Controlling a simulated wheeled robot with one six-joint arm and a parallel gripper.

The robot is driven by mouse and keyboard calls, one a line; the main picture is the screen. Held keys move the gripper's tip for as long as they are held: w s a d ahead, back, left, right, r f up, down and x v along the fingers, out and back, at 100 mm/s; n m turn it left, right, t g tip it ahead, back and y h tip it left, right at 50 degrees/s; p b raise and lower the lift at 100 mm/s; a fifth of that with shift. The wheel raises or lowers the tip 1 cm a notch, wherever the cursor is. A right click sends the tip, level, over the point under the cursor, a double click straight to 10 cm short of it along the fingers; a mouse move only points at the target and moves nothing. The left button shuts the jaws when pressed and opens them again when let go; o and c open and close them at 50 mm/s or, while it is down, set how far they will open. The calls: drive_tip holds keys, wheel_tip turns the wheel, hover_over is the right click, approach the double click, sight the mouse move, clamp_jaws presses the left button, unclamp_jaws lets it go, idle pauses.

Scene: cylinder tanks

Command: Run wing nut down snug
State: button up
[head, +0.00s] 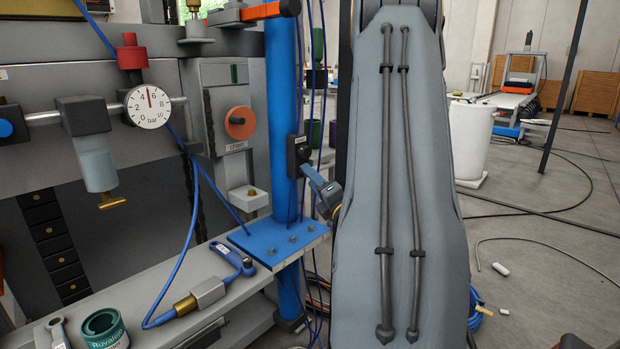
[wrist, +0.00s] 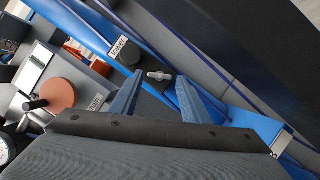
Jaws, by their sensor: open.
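The small grey wing nut (wrist: 160,75) shows in the wrist view, on a dark clamp block at the blue column (head: 283,110). I cannot make it out in the head view, where the dark clamp block (head: 298,152) shows on the column. My gripper (wrist: 160,79) is open, with one blue-grey finger to each side of the wing nut in the wrist view. I cannot tell how deep the fingertips reach or whether they touch it. In the head view my gripper (head: 322,186) is beside the column, just below the clamp block, partly hidden by my grey arm.
Blue hoses run close by. An orange knob (head: 239,122) and a pressure gauge (head: 148,106) are to the left. A green can (head: 105,330) stands on the bench. A white drum (head: 470,138) stands right.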

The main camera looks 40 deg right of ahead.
drive_tip(key=shift+x, duration=0.9)
drive_tip(key=c, duration=0.8)
drive_tip(key=m+g+p, duration=0.1)
drive_tip(key=m+p, duration=0.3)
drive_tip(key=m+g+p, duration=0.1)
drive_tip(key=m+p, duration=0.1)
drive_tip(key=m, duration=0.1)
drive_tip(key=shift+r+g, duration=0.3)
drive_tip(key=shift+r, duration=0.05)
drive_tip(key=shift+p, duration=0.3)
drive_tip(key=o, duration=0.8)
